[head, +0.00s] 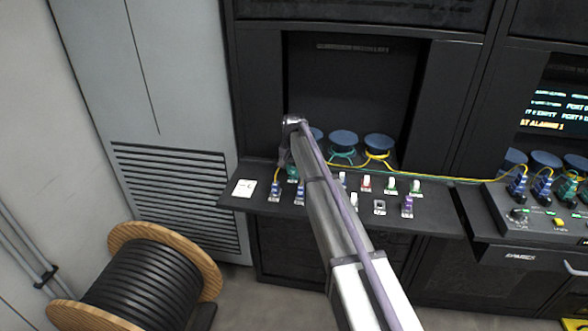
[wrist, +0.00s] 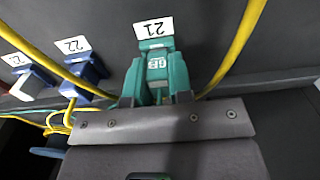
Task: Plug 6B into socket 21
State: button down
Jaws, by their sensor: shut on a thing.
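A teal plug marked 6B (wrist: 157,68) stands directly in front of the white label 21 (wrist: 153,27) in the wrist view. My gripper (wrist: 156,97) is shut on this plug from the near side. The socket itself is hidden behind the plug, so I cannot tell how deeply it is seated. In the head view my gripper (head: 289,158) is over the left part of the dark shelf (head: 330,207), with a bit of teal (head: 292,173) below it. My arm hides part of the shelf.
Yellow cables (wrist: 236,45) pass both sides of the held plug. Blue-topped spools (head: 379,143) stand behind the shelf. A purple plug (head: 407,206) is to the right. A cable drum (head: 150,277) stands on the floor.

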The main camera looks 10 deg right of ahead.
jog(key=c, duration=0.9)
grip_release()
jog(key=shift+c, duration=0.2)
jog(key=shift+r, duration=0.15)
notch_tip(320, 180, up, 11)
jog(key=p, duration=1.1)
jog(key=shift+f, duration=0.2)
